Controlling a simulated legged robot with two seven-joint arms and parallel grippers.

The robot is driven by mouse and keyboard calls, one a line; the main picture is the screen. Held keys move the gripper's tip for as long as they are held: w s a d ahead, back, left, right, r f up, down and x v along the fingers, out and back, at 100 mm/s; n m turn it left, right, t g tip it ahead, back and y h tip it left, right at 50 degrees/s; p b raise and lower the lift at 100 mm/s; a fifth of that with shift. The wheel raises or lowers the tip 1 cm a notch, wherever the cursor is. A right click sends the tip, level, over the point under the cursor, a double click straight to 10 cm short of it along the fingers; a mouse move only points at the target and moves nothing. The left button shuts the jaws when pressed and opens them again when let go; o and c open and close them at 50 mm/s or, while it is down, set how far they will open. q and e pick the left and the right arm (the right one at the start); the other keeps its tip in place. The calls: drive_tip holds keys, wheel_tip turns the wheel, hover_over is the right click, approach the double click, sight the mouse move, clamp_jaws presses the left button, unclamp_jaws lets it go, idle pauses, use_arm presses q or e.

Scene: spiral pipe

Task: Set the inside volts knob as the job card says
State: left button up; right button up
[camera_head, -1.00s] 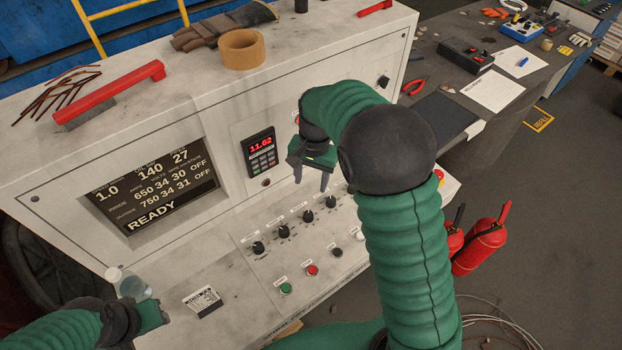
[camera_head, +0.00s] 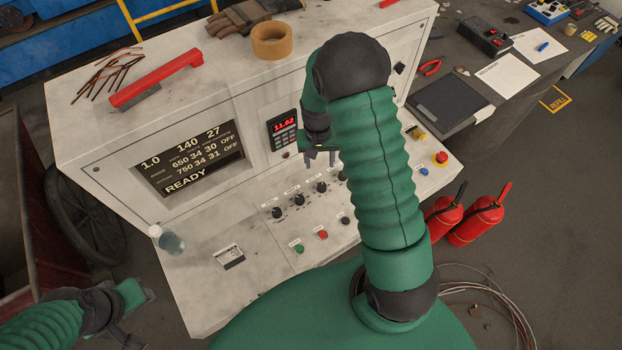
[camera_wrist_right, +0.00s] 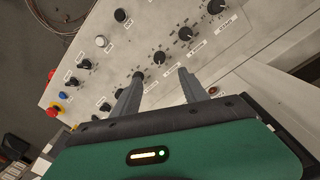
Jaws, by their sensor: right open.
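The console's sloped panel carries a row of black knobs (camera_head: 299,199) with small labels, too small to read in the head view. My right gripper (camera_head: 320,160) is open and empty, above the row's right part. In the right wrist view its two fingers (camera_wrist_right: 161,78) point at the panel, with a black knob (camera_wrist_right: 158,57) ahead between them; I cannot tell whether they touch it. The screen (camera_head: 190,160) shows READY and the rows 650 34 30 OFF and 750 34 31 OFF.
Green, red and black buttons (camera_head: 323,235) sit below the knobs. A red stop button (camera_head: 440,158) is at the panel's right end. A clear bottle (camera_head: 172,243) stands at the console's left. Two red extinguishers (camera_head: 474,220) stand on the floor at right.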

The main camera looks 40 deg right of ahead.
sight(322, 186)
drive_tip(key=f+p, duration=0.1)
drive_tip(key=f, duration=0.4)
drive_tip(key=f+p, duration=0.1)
drive_tip(key=f, duration=0.4)
drive_tip(key=d+f+p, duration=0.1)
drive_tip(key=f, duration=0.4)
drive_tip(key=shift+s+f+p, duration=0.2)
drive_tip(key=shift+f+p, duration=0.1)
drive_tip(key=shift+p, duration=0.1)
drive_tip(key=shift+c, duration=0.2)
clamp_jaws()
drive_tip(key=shift+f+m+b, duration=0.25)
drive_tip(key=shift+m+b, duration=0.05)
drive_tip(key=shift+b, duration=0.5)
drive_tip(key=shift+r, duration=0.25)
